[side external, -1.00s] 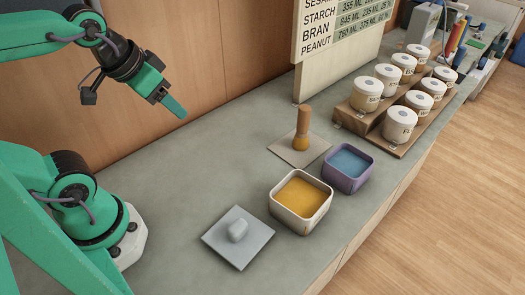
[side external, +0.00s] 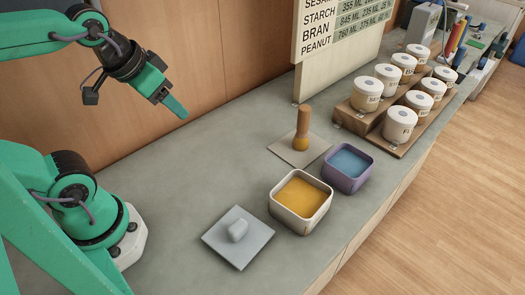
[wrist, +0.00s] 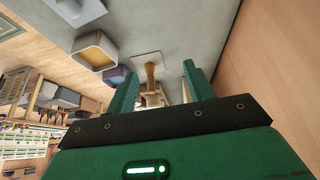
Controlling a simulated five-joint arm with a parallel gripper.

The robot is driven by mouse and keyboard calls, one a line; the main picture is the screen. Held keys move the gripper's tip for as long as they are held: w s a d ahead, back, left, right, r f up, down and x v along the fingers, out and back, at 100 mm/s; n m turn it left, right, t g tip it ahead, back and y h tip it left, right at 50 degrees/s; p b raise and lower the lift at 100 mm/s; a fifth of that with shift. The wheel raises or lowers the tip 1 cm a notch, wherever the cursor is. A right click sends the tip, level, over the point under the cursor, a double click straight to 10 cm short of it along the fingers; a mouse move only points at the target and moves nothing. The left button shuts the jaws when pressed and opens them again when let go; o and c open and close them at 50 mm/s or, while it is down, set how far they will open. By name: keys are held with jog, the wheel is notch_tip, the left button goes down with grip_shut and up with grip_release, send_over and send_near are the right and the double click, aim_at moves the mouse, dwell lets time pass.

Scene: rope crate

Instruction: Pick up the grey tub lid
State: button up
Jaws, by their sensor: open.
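The grey tub lid (side external: 254,246) is a flat square plate with a pale faceted knob (side external: 237,230) on top. It lies on the counter at the lower middle of the side view, left of a cream tub. In the wrist view a grey shape, likely the lid (wrist: 82,10), is cut by the top edge. My gripper (side external: 180,112) is raised above the counter near the wooden wall, well away from the lid. In the wrist view its green fingers (wrist: 158,90) stand apart with nothing held between them.
The cream tub (side external: 276,208) with yellow contents stands beside the lid, next to a purple tub (side external: 369,182) with blue contents. Several white jars (side external: 400,122) fill a stepped rack.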

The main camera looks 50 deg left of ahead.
jog(key=w+d+f+g+h, duration=0.1)
jog(key=w+d+f+g, duration=0.2)
jog(key=d+f, duration=0.55)
jog(key=n+g+y, duration=0.1)
jog(key=n+g, duration=0.1)
jog(key=g, duration=0.1)
send_over(237, 226)
notch_tip(237, 226, down, 6)
jog(key=shift+s+d+f, duration=0.1)
jog(key=shift+d, duration=0.05)
jog(key=shift+f+m, duration=0.3)
jog(key=shift+f, duration=0.95)
jog(key=shift+f, duration=2.6)
